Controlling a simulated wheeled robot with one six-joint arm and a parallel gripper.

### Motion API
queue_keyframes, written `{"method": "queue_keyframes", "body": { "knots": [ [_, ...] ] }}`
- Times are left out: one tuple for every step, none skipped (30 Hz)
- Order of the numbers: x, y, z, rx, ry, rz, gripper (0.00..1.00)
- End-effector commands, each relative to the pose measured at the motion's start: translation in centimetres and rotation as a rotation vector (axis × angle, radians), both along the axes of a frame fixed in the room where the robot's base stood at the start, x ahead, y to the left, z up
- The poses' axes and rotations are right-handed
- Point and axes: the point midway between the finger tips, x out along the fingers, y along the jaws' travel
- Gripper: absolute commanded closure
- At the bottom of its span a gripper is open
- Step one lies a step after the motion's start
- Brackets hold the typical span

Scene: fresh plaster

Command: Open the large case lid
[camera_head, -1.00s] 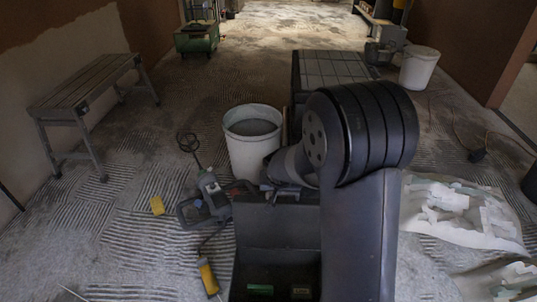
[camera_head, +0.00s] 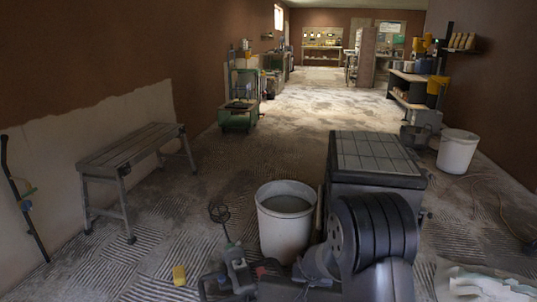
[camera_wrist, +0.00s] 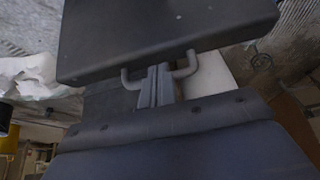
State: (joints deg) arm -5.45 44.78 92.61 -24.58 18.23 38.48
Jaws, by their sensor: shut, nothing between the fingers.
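A large dark case (camera_head: 378,183) with a paler gridded top stands right of the bucket in the head view. Its lid (camera_head: 375,152) looks shut. My arm covers the lower front of the case. In the wrist view a dark slab (camera_wrist: 165,32) with rounded corners fills the top; it looks like part of the case. A grey bent handle (camera_wrist: 187,65) sticks out from the slab's edge. My gripper (camera_wrist: 158,70) is shut and empty, its fingers crossing the middle of the handle; whether they touch it I cannot tell. In the head view my arm hides the gripper.
A white bucket (camera_head: 286,222) stands close left of the case, with a mixer (camera_head: 238,268) in front of it. A bench (camera_head: 130,150) stands at left. Another bucket (camera_head: 457,152) and shelves (camera_head: 412,90) are at right. Crumpled sheeting (camera_head: 482,284) lies front right. The floor ahead is fairly open.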

Motion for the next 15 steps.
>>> {"method": "queue_keyframes", "body": {
  "knots": [
    [0.3, -0.08, -0.81, 0.0, 0.0, 0.0, 1.0],
    [0.56, -0.11, -0.19, 0.0, -0.002, -0.001, 1.0],
    [0.75, -0.15, -0.14, 0.0, -0.001, -0.001, 1.0],
    [0.87, -0.17, -0.19, 0.0, 0.0, -0.001, 1.0],
    [0.99, -0.19, -0.23, 0.0, 0.0, -0.001, 1.0],
    [1.11, -0.21, -0.26, 0.0, -0.001, -0.001, 1.0],
    [1.19, -0.22, -0.27, 0.0, -0.001, 0.0, 1.0],
    [1.24, -0.22, -0.29, 0.0, -0.001, 0.0, 1.0],
    [1.28, -0.22, -0.32, 0.0, -0.001, 0.0, 1.0],
    [1.29, -0.23, -0.33, 0.0, -0.001, 0.0, 1.0],
    [1.3, -0.23, -0.34, 0.0, -0.001, 0.0, 1.0],
    [1.3, -0.23, -0.36, 0.0, -0.001, 0.0, 1.0],
    [1.29, -0.23, -0.37, 0.0, -0.001, 0.0, 1.0],
    [1.29, -0.23, -0.37, 0.0, -0.001, 0.0, 1.0],
    [1.28, -0.22, -0.37, 0.0, -0.001, 0.0, 1.0]
  ]
}}
